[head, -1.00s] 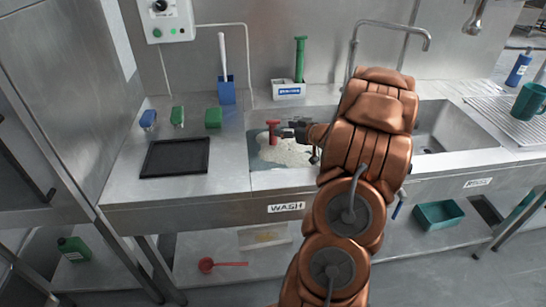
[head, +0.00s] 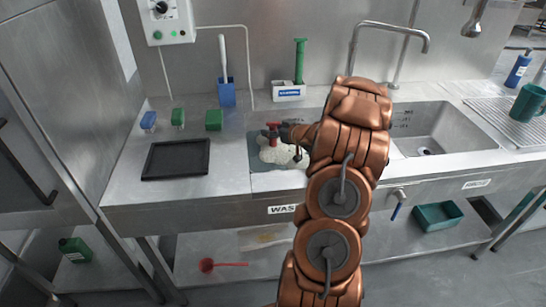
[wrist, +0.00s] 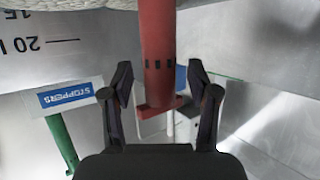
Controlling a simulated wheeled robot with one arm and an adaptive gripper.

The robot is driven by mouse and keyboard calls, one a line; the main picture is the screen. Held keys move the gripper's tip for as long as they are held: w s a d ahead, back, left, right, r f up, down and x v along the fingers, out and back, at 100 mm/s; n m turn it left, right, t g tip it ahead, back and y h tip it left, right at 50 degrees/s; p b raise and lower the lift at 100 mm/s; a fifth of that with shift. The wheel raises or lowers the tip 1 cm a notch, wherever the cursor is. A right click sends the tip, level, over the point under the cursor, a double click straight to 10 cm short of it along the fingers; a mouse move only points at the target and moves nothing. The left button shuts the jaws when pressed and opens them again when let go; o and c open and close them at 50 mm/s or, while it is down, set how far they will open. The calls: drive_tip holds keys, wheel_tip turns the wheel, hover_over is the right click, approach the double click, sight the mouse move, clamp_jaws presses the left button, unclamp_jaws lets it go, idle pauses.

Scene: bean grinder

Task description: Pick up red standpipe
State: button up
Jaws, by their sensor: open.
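The red standpipe (head: 273,132) stands upright in the left sink basin, its top above a whitish mass in the basin. In the wrist view the red standpipe (wrist: 157,50) runs down the picture between the two fingers, with a wider flange at its end. My gripper (head: 290,133) is at the standpipe's right side in the head view, partly hidden by my arm. In the wrist view my gripper (wrist: 160,88) is open, one finger on each side of the pipe, with gaps visible on both sides.
A green standpipe (head: 299,62) stands in the white stoppers holder (head: 288,92) at the back wall. The right basin (head: 440,128) looks empty.

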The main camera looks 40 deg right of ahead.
clamp_jaws()
idle(0.4)
